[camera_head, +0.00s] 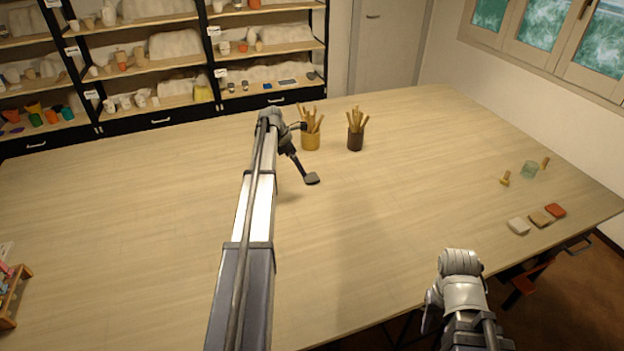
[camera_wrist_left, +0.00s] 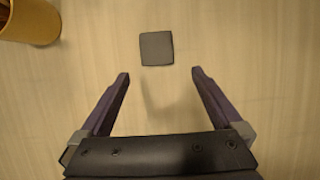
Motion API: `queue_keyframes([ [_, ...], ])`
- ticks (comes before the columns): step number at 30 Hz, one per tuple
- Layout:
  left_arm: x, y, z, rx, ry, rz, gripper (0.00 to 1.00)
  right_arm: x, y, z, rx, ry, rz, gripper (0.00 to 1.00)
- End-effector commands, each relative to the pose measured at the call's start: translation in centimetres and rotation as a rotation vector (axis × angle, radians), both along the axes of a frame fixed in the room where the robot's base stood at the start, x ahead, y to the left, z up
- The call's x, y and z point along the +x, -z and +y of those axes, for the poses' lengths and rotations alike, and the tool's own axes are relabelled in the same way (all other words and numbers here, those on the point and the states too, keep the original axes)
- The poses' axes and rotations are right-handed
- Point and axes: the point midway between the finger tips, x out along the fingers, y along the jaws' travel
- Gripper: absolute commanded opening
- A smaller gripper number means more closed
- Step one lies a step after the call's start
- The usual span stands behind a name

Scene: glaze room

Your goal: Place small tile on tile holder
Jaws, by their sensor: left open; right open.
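A small dark grey square tile (camera_head: 312,178) lies flat on the table in front of the pots; it also shows in the left wrist view (camera_wrist_left: 156,48). My left gripper (camera_head: 298,166) points down beside the tile. In the left wrist view its fingers (camera_wrist_left: 160,75) are open and empty, with the tile beyond the fingertips. My right gripper (camera_head: 432,308) is low at the table's front edge, open; its fingers are hard to make out and I see nothing held. I cannot identify a tile holder with certainty; a wooden rack (camera_head: 12,298) stands at the left edge, partly cut off.
A yellow pot (camera_head: 311,142) of tools stands close behind my left gripper, and a brown pot (camera_head: 355,141) to its right. White (camera_head: 518,226), tan (camera_head: 541,219) and red (camera_head: 555,210) pieces and a greenish glass (camera_head: 529,169) are at the right. The table's middle is clear.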

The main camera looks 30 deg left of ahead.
Motion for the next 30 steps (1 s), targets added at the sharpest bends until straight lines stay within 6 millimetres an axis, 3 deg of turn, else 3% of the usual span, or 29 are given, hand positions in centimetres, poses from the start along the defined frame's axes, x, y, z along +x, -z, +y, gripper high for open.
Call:
queue_keyframes([
  [5,0.6,2.0,-0.4,0.0,0.001,0.0,1.0,0.0,2.0,0.0,0.0,0.001,0.0,0.5],
  [14,0.9,2.5,-0.6,0.0,0.001,0.0,1.0,0.0,2.5,0.0,0.0,0.001,0.0,0.5],
  [25,2.5,6.4,-1.6,0.0,0.001,0.0,1.0,0.0,6.4,0.0,0.0,0.001,0.0,0.5],
  [30,2.7,6.6,-1.8,0.0,0.0,0.0,1.0,0.0,6.6,0.0,0.0,0.001,0.0,0.5],
])
